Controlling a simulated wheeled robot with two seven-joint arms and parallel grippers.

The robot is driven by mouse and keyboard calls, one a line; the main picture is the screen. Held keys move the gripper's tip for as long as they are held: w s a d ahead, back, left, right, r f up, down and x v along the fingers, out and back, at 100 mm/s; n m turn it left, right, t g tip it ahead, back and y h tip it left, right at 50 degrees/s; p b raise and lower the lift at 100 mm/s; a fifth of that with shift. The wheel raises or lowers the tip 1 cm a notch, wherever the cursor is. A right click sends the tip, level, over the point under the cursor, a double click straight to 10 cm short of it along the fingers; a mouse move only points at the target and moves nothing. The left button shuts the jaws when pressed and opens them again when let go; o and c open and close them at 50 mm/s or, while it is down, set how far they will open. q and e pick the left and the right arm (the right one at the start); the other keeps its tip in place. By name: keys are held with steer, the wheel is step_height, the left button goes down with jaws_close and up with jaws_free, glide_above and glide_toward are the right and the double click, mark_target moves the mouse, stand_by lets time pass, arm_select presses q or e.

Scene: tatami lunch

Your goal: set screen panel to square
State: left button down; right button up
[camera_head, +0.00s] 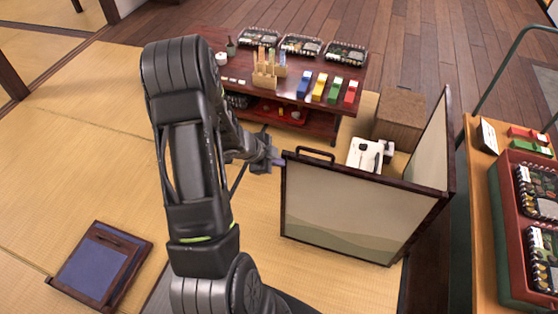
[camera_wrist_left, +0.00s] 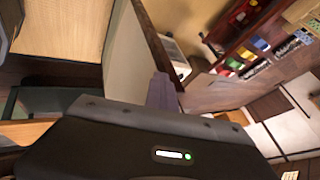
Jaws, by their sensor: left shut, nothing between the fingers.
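The folding screen has a front panel (camera_head: 345,215) of cream cloth in a dark wood frame, with a dark handle (camera_head: 316,154) on its top edge near the left end. A second panel (camera_head: 430,150) meets it at the right corner and runs back at an angle. My left gripper (camera_head: 279,162) is shut and empty at the front panel's free left upper corner; I cannot tell whether it touches the frame. In the left wrist view the shut fingers (camera_wrist_left: 162,92) are beside the screen's dark frame edge (camera_wrist_left: 155,38). My right gripper is not in view.
A low dark table (camera_head: 322,122) behind holds bento trays, a wooden holder and coloured blocks. A wooden box (camera_head: 400,117) and a white tray (camera_head: 365,154) are behind the screen. A cart (camera_head: 483,200) stands at right. A blue-topped tray (camera_head: 98,265) lies on the tatami, otherwise clear at left.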

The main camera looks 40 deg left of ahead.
arm_select(q)
steer(key=p+v, duration=0.2)
steer(key=v, duration=0.5)
steer(key=shift+s+r, duration=0.25)
steer(key=shift+r, duration=0.05)
steer(key=shift+a, duration=0.1)
steer(key=s+d+f+n+g+p, duration=0.15)
steer(key=d+f+n, duration=0.35)
steer(key=d, duration=0.5)
steer(key=d+f+n+g+p, duration=0.1)
steer(key=d+f+n+p, duration=0.15)
steer(key=d+n, duration=0.6)
steer(key=s+d+f+g+h, duration=0.1)
steer(key=s+d+g, duration=0.1)
steer(key=s+d, duration=0.4)
steer(key=s+d+f+g+h+p, duration=0.1)
steer(key=s+d, duration=0.5)
steer(key=d, duration=0.7)
steer(key=shift+s+f+m+g+h, duration=0.3)
steer(key=shift+m+g+h, duration=0.05)
steer(key=shift+g+h, duration=0.1)
